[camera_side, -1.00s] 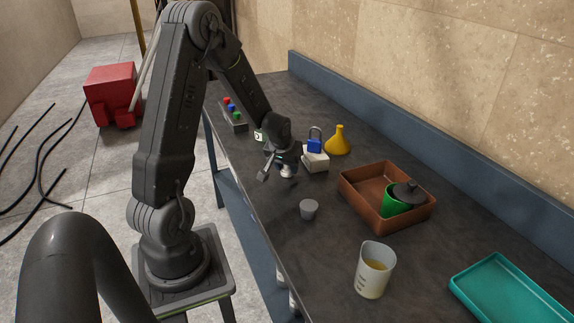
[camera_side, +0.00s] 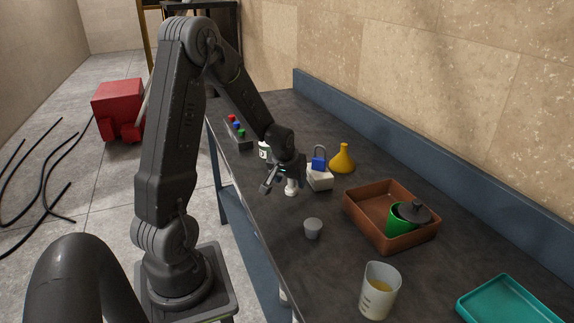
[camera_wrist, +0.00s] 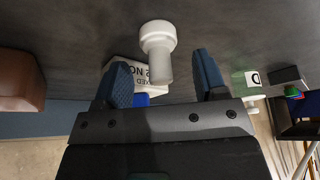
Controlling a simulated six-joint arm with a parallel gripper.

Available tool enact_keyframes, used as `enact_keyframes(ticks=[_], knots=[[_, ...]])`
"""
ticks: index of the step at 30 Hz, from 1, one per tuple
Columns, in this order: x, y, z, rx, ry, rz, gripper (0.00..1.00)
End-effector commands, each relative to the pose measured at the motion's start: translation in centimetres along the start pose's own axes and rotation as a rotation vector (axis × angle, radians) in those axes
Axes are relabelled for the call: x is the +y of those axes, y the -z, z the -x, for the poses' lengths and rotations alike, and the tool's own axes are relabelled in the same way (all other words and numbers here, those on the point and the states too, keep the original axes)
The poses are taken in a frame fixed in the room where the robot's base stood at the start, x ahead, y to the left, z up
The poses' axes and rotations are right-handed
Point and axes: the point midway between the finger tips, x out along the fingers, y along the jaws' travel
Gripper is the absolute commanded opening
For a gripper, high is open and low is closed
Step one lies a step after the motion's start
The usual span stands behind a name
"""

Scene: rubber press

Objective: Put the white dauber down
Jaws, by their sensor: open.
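The white dauber (camera_side: 291,188) stands on the dark bench top under my gripper (camera_side: 283,181) in the side view. In the wrist view the dauber (camera_wrist: 158,48) shows a wide white head and a narrower, greyer stem, beyond and between the fingertips. My gripper (camera_wrist: 160,75) is open, with one blue-padded finger on each side and a clear gap to the dauber. Neither finger appears to touch it.
Close behind the dauber is a white block with a blue padlock (camera_side: 319,164). A yellow funnel (camera_side: 343,160), a brown tray (camera_side: 356,213) holding a green cup (camera_side: 398,220), a grey cup (camera_side: 313,229), a beaker (camera_side: 379,292) and a teal tray (camera_side: 466,305) stand along the bench.

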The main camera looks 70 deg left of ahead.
Motion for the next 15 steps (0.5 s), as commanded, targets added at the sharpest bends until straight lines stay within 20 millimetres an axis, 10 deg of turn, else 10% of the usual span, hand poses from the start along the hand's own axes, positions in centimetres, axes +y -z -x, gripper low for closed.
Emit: enact_keyframes(ticks=[15], knots=[[0.0,0.1,9.0,0.004,-0.001,-0.001,0.65]])
